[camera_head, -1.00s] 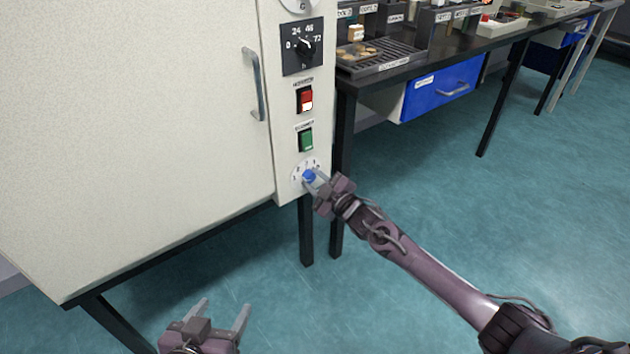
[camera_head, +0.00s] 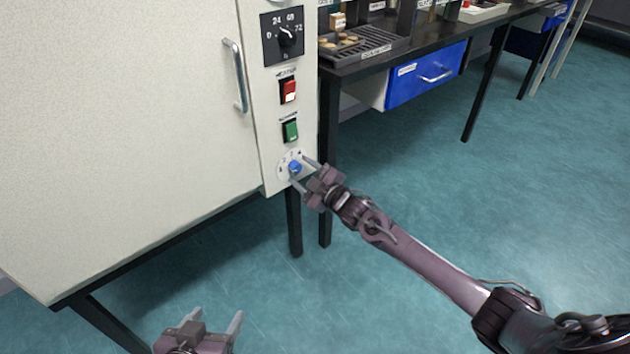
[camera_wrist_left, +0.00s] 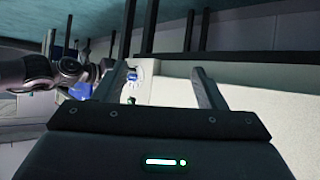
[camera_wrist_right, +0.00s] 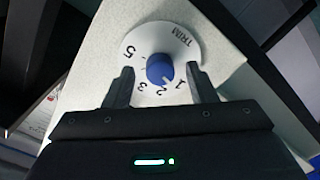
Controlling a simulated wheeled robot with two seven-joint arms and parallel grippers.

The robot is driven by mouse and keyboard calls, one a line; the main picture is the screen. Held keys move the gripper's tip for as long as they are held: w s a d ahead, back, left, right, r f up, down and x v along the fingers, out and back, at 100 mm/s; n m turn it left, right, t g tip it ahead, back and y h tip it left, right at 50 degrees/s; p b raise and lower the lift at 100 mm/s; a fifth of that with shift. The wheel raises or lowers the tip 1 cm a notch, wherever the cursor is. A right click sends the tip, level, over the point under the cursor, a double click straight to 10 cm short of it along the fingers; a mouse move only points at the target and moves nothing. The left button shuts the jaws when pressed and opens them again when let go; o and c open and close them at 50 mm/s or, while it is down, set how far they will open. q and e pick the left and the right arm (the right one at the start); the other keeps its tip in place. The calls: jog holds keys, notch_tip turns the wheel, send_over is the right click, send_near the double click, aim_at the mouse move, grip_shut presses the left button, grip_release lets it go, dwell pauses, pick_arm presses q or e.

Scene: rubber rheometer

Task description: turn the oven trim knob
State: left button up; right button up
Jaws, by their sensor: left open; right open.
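The blue oven trim knob (camera_head: 295,167) sits on a white numbered dial (camera_head: 284,174) low on the oven's control strip. In the right wrist view the knob (camera_wrist_right: 160,68) lies between my open fingertips, slightly beyond them, and the dial (camera_wrist_right: 150,50) reads TRIM with numbers. My right gripper (camera_head: 303,175) is open just in front of the knob, its fingers apart from it as far as I can tell. My left gripper (camera_head: 211,318) is open and empty, low in the head view. The dial also shows small between its fingers in the left wrist view (camera_wrist_left: 136,76).
Above the knob are a green switch (camera_head: 290,130), a red switch (camera_head: 288,91) and a black timer dial (camera_head: 284,37). The oven door (camera_head: 120,110) has a metal handle (camera_head: 236,75). A black bench (camera_head: 420,45) with a blue drawer (camera_head: 428,75) stands to the right.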

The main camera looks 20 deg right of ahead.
pick_arm(q)
jog(key=s+a+f+g+y+p, duration=0.1)
jog(key=s+a+f+g+y, duration=0.1)
jog(key=s+f+g, duration=0.3)
jog(key=shift+s+a+f+p, duration=0.35)
jog(key=shift+s+f, duration=0.55)
jog(key=shift+s, duration=0.3)
pick_arm(e)
jog(key=v, duration=0.6)
jog(key=shift+s, duration=0.4)
jog(key=shift+d, duration=0.1)
